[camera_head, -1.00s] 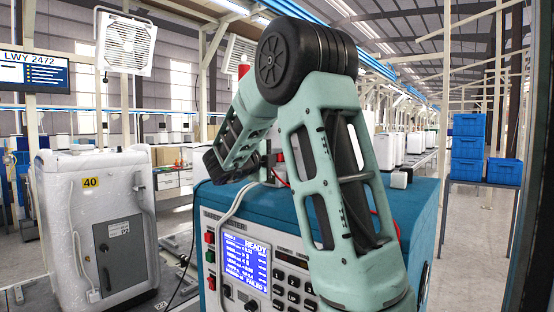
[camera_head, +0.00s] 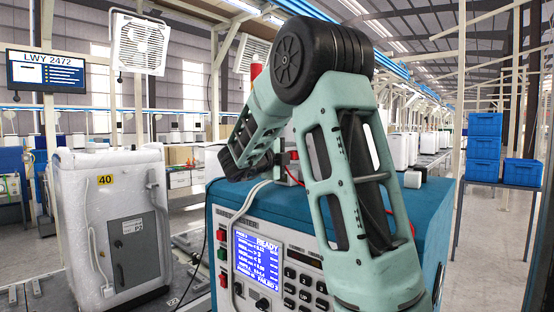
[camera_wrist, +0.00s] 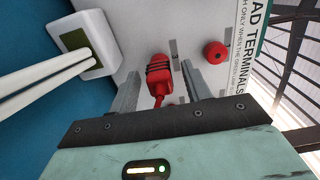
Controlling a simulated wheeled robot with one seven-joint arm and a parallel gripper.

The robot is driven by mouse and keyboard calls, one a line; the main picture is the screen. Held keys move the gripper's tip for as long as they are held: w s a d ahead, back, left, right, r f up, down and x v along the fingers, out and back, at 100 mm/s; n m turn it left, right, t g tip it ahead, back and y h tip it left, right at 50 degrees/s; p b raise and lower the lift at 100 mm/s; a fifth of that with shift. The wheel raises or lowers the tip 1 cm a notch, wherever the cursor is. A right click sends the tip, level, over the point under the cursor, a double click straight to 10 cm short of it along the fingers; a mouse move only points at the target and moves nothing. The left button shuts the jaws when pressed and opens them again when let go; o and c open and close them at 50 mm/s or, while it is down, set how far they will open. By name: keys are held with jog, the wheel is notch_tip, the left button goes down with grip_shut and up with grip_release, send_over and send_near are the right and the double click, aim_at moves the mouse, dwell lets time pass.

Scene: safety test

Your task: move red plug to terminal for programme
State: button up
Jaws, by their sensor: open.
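The red plug (camera_wrist: 159,72) with dark ridges shows in the wrist view against a light grey panel (camera_wrist: 130,22), its red lead running back towards my gripper. My gripper (camera_wrist: 160,78) is open, with one finger on each side of the plug and visible gaps between. Whether the plug is seated in a socket cannot be told. In the head view my own arm hides the plug and most of the gripper.
A white block (camera_wrist: 91,43) with thick white cables is left of the plug in the wrist view. A lettered sign (camera_wrist: 251,40) is at the right. The blue-cased tester (camera_head: 225,194) has a lit screen (camera_head: 257,262) reading READY. A white machine (camera_head: 80,225) stands left.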

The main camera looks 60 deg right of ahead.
jog(key=w+a+b, duration=0.2)
jog(key=a+b, duration=0.3)
jog(key=a, duration=1.2)
jog(key=shift+d, duration=0.1)
